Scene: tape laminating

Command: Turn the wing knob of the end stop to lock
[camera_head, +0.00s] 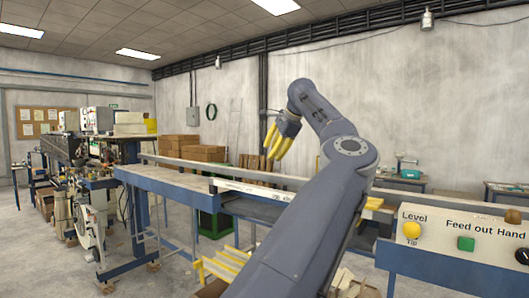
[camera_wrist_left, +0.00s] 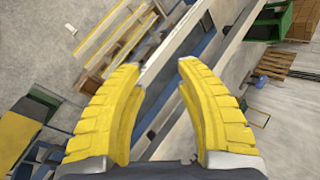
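My left gripper (camera_head: 272,150) is raised above the long rail (camera_head: 230,171) in the head view, its yellow fingers pointing down. In the left wrist view the two yellow fingers of this gripper (camera_wrist_left: 163,66) are spread apart with nothing between them. Behind them a pale rail (camera_wrist_left: 205,50) runs diagonally, well beyond the fingertips. I cannot make out the end stop or its wing knob in either view. My left arm hides part of the rail and bench. My right gripper is not in view.
A blue bench (camera_head: 165,182) runs along the rail. A control panel (camera_head: 455,235) with a yellow knob (camera_head: 412,230) and a green button (camera_head: 466,243) stands at the right. Machinery (camera_head: 92,190) stands at the left. Cardboard boxes (camera_head: 203,153) are at the back. The air around the gripper looks clear.

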